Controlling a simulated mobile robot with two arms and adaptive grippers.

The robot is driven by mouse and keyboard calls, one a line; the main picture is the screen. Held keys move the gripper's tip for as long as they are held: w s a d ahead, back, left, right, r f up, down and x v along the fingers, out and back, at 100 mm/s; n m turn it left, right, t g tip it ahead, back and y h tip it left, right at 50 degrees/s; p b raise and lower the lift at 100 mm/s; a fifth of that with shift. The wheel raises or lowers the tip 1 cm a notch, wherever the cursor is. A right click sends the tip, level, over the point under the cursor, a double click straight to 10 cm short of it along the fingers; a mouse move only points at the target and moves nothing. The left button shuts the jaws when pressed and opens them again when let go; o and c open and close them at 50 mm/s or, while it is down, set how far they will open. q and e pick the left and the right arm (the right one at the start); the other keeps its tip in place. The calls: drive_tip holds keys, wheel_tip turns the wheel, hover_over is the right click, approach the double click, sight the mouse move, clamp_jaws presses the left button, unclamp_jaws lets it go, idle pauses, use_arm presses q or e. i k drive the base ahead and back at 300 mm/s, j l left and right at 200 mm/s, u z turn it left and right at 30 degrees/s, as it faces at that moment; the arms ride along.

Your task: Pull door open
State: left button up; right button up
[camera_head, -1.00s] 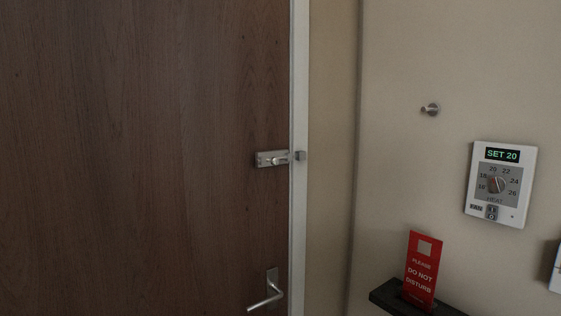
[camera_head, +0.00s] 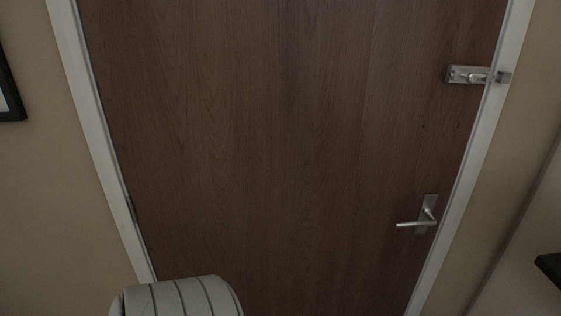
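The brown wooden door (camera_head: 285,140) fills the middle of the head view and stands shut in its pale frame (camera_head: 95,130). Its metal lever handle (camera_head: 417,222) is at the lower right of the door, with the lever pointing left and roughly level. Above it a metal slide latch (camera_head: 468,75) sits at the door's right edge, facing a small catch (camera_head: 503,77) on the frame. I cannot tell whether its bolt reaches into the catch. Neither of my grippers is in view, and nothing touches the handle or latch.
A hinge (camera_head: 130,208) shows on the door's left edge. A dark-framed picture (camera_head: 8,90) hangs on the left wall. The corner of a dark shelf (camera_head: 548,266) juts in at the right edge. The space before the handle looks clear.

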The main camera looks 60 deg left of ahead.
sight(275, 150)
drive_tip(key=u, duration=1.9)
